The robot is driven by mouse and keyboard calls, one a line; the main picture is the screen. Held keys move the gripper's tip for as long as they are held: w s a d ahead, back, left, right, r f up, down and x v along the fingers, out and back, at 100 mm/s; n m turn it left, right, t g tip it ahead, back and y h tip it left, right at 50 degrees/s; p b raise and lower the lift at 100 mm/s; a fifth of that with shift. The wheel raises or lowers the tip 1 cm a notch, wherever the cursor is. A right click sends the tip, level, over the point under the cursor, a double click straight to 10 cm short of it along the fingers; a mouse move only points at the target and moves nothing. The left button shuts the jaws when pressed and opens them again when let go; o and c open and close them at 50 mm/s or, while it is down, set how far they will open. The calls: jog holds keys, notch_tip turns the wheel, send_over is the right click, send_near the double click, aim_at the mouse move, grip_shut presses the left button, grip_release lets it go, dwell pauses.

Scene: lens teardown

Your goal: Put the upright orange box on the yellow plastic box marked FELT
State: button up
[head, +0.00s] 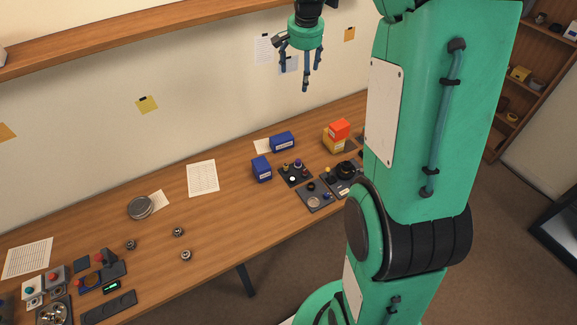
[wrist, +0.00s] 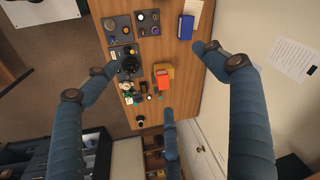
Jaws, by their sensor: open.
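The orange box (head: 340,127) shows at the right part of the bench in the head view, directly above the yellow plastic box (head: 331,144). It appears to rest on top of it, with part of the yellow showing to the left and below. In the wrist view the orange box (wrist: 162,82) overlaps the yellow box (wrist: 167,68). The FELT marking is too small to read. My gripper (head: 303,72) is open and empty, high above the bench and well apart from both boxes. Its spread fingers (wrist: 158,78) frame the boxes from above in the wrist view.
Two blue boxes (head: 262,170) (head: 283,142) stand left of the yellow box. Dark trays (head: 314,196) with small parts lie in front. A wooden shelf (head: 150,40) runs along the wall. The bench middle is mostly clear.

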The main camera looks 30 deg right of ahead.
jog(key=s+a+r+n+t, duration=0.1)
jog(key=s+a+r+n, duration=0.1)
jog(key=s+a+r, duration=0.45)
jog(key=s+a+r+n+t, duration=0.1)
jog(key=s+a+r+n, duration=0.2)
jog(key=s+a, duration=0.7)
jog(key=s+a+f+n, duration=0.1)
jog(key=s+a, duration=0.2)
jog(key=s, duration=0.3)
jog(key=s+a+f+n+t, duration=0.1)
jog(key=s+a+n, duration=0.1)
jog(key=s, duration=0.5)
jog(key=s+a+f+n, duration=0.1)
jog(key=s+a+n, duration=0.1)
jog(key=s+a, duration=0.2)
jog(key=s, duration=0.3)
jog(key=shift+a+f+y, duration=0.3)
jog(key=shift+a+y, duration=0.05)
jog(key=shift+y, duration=0.05)
notch_tip(320, 180, down, 16)
jog(key=b, duration=1.5)
jog(key=shift+r+b, duration=0.15)
jog(key=shift+b, duration=0.2)
